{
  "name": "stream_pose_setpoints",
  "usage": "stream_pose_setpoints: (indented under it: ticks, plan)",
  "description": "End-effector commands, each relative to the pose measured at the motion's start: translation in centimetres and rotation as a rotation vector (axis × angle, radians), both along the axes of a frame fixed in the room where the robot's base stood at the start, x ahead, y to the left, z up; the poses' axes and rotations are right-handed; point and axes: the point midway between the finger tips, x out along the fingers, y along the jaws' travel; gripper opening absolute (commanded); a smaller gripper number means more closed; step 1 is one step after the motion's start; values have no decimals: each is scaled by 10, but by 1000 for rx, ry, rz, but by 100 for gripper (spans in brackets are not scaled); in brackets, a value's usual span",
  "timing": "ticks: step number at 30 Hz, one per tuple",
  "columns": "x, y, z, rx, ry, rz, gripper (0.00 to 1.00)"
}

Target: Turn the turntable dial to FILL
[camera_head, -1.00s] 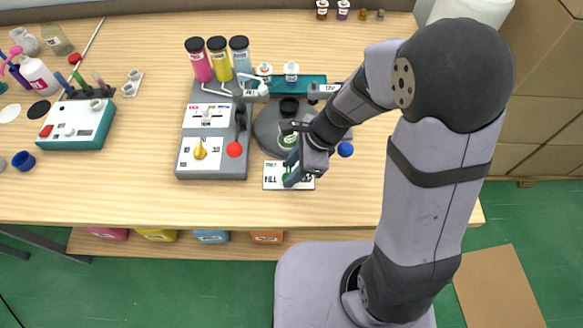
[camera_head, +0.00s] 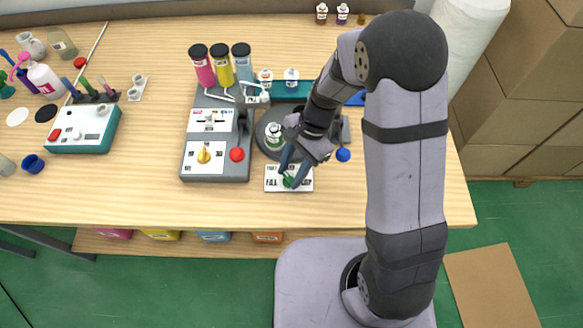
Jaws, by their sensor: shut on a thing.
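The turntable dial is a small green knob (camera_head: 289,182) on a white labelled plate (camera_head: 272,186) near the table's front. FILL shows at the plate's left; the lettering at its right is partly hidden. My gripper (camera_head: 289,177) reaches down from the upper right, its dark fingers shut on the green knob. The fingers cover part of the knob, so I cannot tell where it points. The dark grey turntable (camera_head: 262,125) lies behind the plate, partly hidden by my arm. A white bottle with a green label (camera_head: 274,136) stands on its left part.
A grey console (camera_head: 215,172) with a yellow knob (camera_head: 204,155) and a red ball-ended lever (camera_head: 237,155) stands close left. A blue ball (camera_head: 343,155) is just right of my gripper. Pink, yellow and blue cylinders (camera_head: 222,65) stand behind. The table front is clear.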

Motion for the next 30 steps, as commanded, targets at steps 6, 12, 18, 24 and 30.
stream_pose_setpoints:
  ticks: [6, 12, 18, 24, 30]
  plan:
    - [1, 2, 2, 1, 2, 210, 12]
    - [2, 4, 2, 1, 1, 400, 12]
    - [3, 5, 2, 1, 1, 583, 12]
    - [3, 6, 1, 1, -1, 734, 12]
    - [3, 6, 1, 1, 0, 838, 12]
